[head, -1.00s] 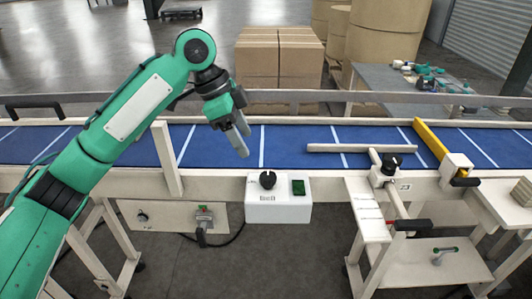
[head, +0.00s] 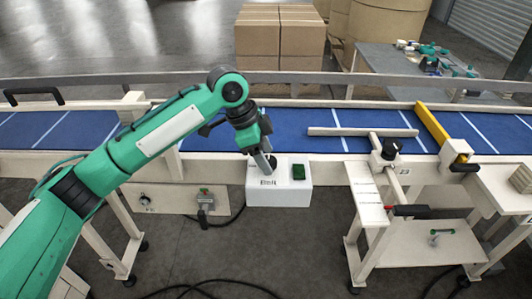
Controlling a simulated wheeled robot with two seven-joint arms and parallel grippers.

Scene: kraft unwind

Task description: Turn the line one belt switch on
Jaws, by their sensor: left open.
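The belt switch box (head: 280,195) is white, with a dark rotary knob (head: 273,160) on top, a green display (head: 298,172) to its right and a label that seems to read "Belt". It is fixed at the front rail of the blue conveyor belt (head: 290,122). My left gripper (head: 264,163) is open, pointing down, with its fingertips at the knob. The fingers hide much of the knob, so its setting and any contact cannot be told. My right gripper is not in view.
A yellow bar (head: 433,126) and a wooden guide with a black knob (head: 390,148) cross the belt at right. A lower panel (head: 165,200) carries a grey switch. Cartons (head: 280,45) stand behind the belt. A cable lies on the floor.

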